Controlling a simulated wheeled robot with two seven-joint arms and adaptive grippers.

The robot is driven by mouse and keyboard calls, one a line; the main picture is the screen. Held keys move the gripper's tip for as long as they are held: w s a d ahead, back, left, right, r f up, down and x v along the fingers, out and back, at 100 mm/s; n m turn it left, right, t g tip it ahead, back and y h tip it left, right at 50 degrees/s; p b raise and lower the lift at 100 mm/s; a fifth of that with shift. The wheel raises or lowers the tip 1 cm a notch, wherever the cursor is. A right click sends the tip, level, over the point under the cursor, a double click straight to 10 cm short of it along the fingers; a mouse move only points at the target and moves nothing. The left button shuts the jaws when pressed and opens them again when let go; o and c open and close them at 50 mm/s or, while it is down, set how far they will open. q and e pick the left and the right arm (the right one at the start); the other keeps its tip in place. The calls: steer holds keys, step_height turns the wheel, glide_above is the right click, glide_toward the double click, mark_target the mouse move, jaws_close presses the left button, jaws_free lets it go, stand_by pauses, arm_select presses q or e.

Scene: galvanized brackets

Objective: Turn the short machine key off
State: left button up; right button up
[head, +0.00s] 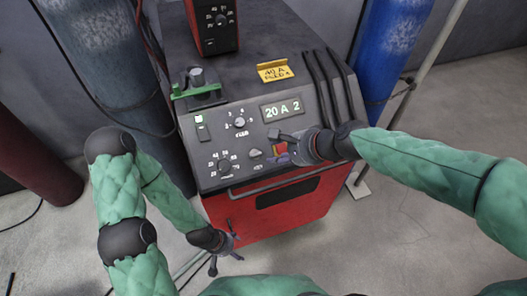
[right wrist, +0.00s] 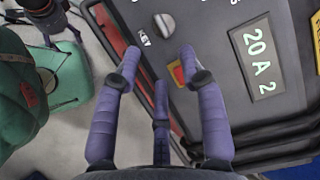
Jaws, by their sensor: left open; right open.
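The short red machine (head: 265,210) has a dark sloping control panel with a lit display (head: 282,110) reading "20 A 2". A small grey oval knob (head: 254,153) sits low on the panel; it also shows in the right wrist view (right wrist: 165,23), with a small label beside it. A red and yellow patch (right wrist: 177,73) lies beyond my right gripper's fingers. My right gripper (head: 284,143) is open and empty over the panel, right of the oval knob. My left gripper (head: 225,256) is open and empty, low before the machine's front.
Round dials (head: 240,122) sit on the panel's left half. Gas cylinders, blue (head: 393,50) and grey-blue (head: 105,60), flank the machine. A handle bar crosses the front edge.

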mark_target(256, 155)
steer(key=b+x, duration=0.3)
steer(key=x, duration=0.6)
steer(key=shift+w+f+b, duration=0.15)
steer(key=shift+f+b, duration=0.15)
jaws_close()
